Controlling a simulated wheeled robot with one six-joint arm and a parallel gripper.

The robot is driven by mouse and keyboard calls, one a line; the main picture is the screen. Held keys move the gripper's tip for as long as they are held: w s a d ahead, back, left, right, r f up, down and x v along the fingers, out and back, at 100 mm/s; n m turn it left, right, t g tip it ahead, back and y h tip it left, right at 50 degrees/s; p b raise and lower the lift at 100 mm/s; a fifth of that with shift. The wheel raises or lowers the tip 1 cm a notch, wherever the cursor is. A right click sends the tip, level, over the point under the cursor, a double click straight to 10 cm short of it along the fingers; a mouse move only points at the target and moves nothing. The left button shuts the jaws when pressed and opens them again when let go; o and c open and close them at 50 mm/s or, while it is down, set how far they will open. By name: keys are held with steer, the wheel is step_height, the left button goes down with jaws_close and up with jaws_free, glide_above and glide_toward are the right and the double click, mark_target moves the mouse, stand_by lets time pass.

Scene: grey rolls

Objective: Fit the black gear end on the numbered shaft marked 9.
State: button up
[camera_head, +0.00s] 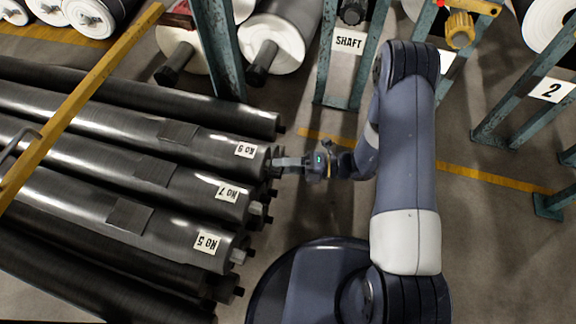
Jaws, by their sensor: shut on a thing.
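The grey shaft marked NO 9 (215,140) lies on its side at the left, its label upside down in this view. My gripper (279,163) is at its right end, fingers pointing left. It is shut on a small dark piece (271,163), which looks like the black gear end, at the shaft's end face. The fingers hide much of it, so I cannot tell whether it is seated on the shaft or only touching.
Shafts NO 7 (190,184) and NO 5 (165,222) lie just below. A yellow bar (85,95) crosses the rolls at left. Teal racks stand behind, one with a SHAFT sign (349,42), another with sign 2 (551,90).

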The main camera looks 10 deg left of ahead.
steer(key=shift+w+a, duration=0.1)
steer(key=shift+a, duration=0.55)
steer(key=shift+a, duration=0.1)
steer(key=o, duration=1.3)
steer(key=p+v, duration=0.1)
steer(key=v, duration=0.9)
steer(key=shift+d+p, duration=0.4)
steer(key=b+x, duration=0.1)
steer(key=x, duration=0.9)
steer(key=shift+a+b, duration=0.35)
steer(key=shift+b, duration=0.05)
steer(key=shift+d, duration=0.25)
